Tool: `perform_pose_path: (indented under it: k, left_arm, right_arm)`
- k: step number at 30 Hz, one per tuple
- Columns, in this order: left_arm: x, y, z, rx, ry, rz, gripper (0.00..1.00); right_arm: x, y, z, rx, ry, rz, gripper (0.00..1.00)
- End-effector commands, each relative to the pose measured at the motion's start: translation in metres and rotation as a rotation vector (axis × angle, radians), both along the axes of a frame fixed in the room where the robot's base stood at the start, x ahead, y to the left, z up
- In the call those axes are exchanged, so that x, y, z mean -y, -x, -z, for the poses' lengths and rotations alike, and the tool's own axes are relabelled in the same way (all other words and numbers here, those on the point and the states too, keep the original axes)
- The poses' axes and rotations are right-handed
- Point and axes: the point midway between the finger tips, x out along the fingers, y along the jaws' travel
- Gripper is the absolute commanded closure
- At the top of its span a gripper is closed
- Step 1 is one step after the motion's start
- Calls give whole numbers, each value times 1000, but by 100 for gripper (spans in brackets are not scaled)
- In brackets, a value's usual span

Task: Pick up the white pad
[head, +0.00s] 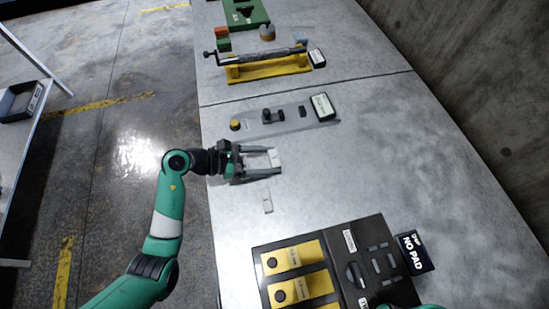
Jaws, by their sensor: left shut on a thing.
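My left gripper (277,162) reaches in from the left over the grey table. Its two long fingers are shut on a white pad (274,157), which shows as a pale piece between the fingertips. I cannot tell whether the pad is clear of the table top. A second small white piece (267,202) lies on the table below the gripper in the picture, apart from it.
A dark panel (330,250) with yellow plates stands at the front, beside a "NO PAD" sign (413,252). A grey plate (285,119) with a yellow knob lies beyond the gripper. A yellow stand (268,68) with a bar is further back. The table's right side is clear.

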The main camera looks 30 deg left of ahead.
Motion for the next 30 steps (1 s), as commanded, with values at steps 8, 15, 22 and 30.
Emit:
perform_pose_path:
  k: [8, 15, 22, 30]
  left_arm:
    - [0, 0, 0, 0, 0, 0, 97]
    - [0, 0, -16, 3, -1, 1, 97]
    - [9, 20, -66, 3, -2, 2, 97]
    - [40, 86, -115, -1, 0, 2, 97]
  right_arm:
    - [0, 0, 0, 0, 0, 0, 50]
    - [0, 0, -11, 0, 0, 0, 50]
    - [0, 0, -44, 0, 0, 0, 50]
    - [0, 0, -78, 0, 0, 0, 50]
